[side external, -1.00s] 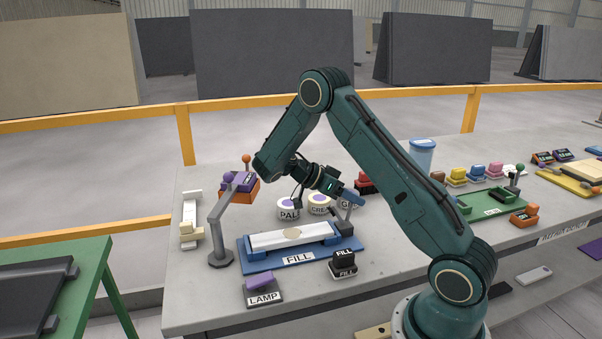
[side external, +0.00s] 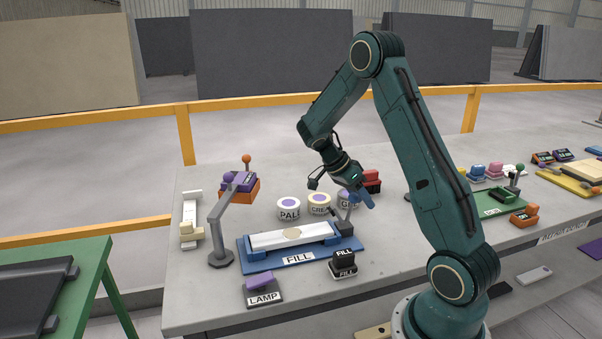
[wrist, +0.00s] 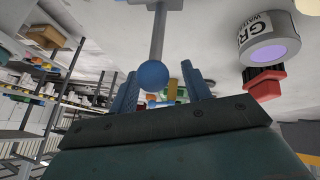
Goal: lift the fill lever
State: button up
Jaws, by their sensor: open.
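The fill lever is a grey rod with a blue ball knob (wrist: 153,75). In the side view its rod (side external: 347,213) rises at the right end of the blue fixture (side external: 262,262) labelled FILL, and the knob is partly covered by my gripper. My gripper (side external: 362,198) is tilted down at the lever's top. In the wrist view my gripper (wrist: 163,80) is open, with blue fingers on either side of the knob. The knob appears between them, but I cannot tell how deep it sits. A white slab (side external: 265,242) with a round beige patch lies on the fixture.
Tubs (side external: 289,212) stand behind the fixture, one close to my gripper. A red block (side external: 371,178) is just behind. A grey lamp post (side external: 216,240) stands left. A LAMP switch (side external: 263,297) and a black FILL block (side external: 344,262) are in front. The front left slab is clear.

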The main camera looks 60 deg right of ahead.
jog(key=shift+s+d+f+n+t+y, duration=0.1)
jog(key=shift+s+d+f+t+y, duration=0.3)
jog(key=shift+t+y, duration=0.3)
jog(key=shift+s+d+f+n+t+y, duration=0.1)
jog(key=shift+s+d+f+t+y, duration=0.25)
jog(key=shift+f+t+y, duration=0.3)
jog(key=shift+s+d+f+n+t+y, duration=0.1)
jog(key=shift+s+d+f+t+y, duration=0.25)
jog(key=shift+t+y, duration=0.35)
jog(key=shift+r, duration=0.15)
jog(key=v, duration=1.4)
jog(key=w+a+r+n+t+h, duration=0.1)
jog(key=a+r+n, duration=0.2)
jog(key=a+n, duration=0.3)
jog(key=a+r+n+t+h, duration=0.1)
jog(key=a+r+n+t, duration=0.2)
jog(key=a, duration=0.6)
jog(key=s+a+r+n+t, duration=0.1)
jog(key=s+a+n, duration=0.5)
jog(key=a+n, duration=0.6)
jog(key=shift+a+r+t, duration=0.2)
jog(key=shift+a+t, duration=0.65)
jog(key=shift+a, duration=0.35)
